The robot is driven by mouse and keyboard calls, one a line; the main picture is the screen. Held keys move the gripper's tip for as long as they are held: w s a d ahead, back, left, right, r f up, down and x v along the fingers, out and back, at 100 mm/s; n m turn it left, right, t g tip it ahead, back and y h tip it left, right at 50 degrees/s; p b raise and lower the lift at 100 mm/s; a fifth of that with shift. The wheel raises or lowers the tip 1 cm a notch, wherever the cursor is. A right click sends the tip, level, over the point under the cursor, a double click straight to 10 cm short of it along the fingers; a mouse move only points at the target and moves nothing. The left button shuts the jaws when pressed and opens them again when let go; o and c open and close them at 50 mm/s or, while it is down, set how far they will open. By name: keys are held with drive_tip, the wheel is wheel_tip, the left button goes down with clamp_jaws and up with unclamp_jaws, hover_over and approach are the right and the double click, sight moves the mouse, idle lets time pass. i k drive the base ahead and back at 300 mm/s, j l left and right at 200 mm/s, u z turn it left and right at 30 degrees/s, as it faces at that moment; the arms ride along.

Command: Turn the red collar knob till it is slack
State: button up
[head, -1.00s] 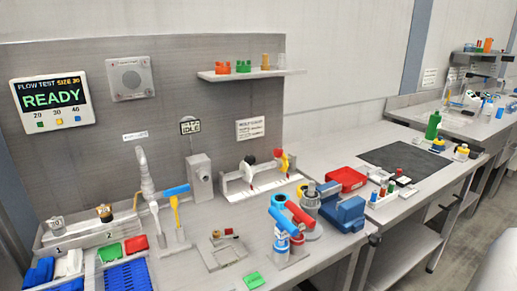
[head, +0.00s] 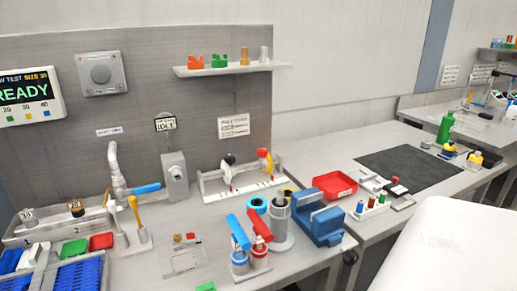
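I cannot tell for certain which part is the red collar knob. One small red-topped part (head: 178,239) stands on a flat plate fixture (head: 184,262) at the front middle of the near bench. Another small red knob (head: 395,181) stands among small parts on the right bench. Both are too small for me to tell whether they are tight or slack. My gripper is not in view. A white rounded part of my arm (head: 450,250) fills the lower right corner, apart from both red parts.
The dark mat (head: 405,168) is mostly clear. A wall shelf (head: 230,69) hangs above.

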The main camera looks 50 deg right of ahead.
sight(263, 153)
drive_tip(key=k+l+u, duration=0.1)
drive_tip(key=l, duration=0.2)
drive_tip(key=k+l+u, duration=0.1)
drive_tip(key=l, duration=0.25)
drive_tip(key=k+l+u, duration=0.1)
drive_tip(key=l, duration=0.2)
drive_tip(key=k+l, duration=0.15)
drive_tip(key=l, duration=0.2)
drive_tip(key=k+l, duration=0.2)
drive_tip(key=l, duration=0.2)
drive_tip(key=k+l, duration=0.15)
drive_tip(key=l, duration=0.2)
drive_tip(key=k+l+u, duration=0.1)
drive_tip(key=l, duration=0.3)
drive_tip(key=k+l, duration=0.25)
drive_tip(key=l, duration=0.7)
drive_tip(key=i+l, duration=0.1)
drive_tip(key=i, duration=0.6)
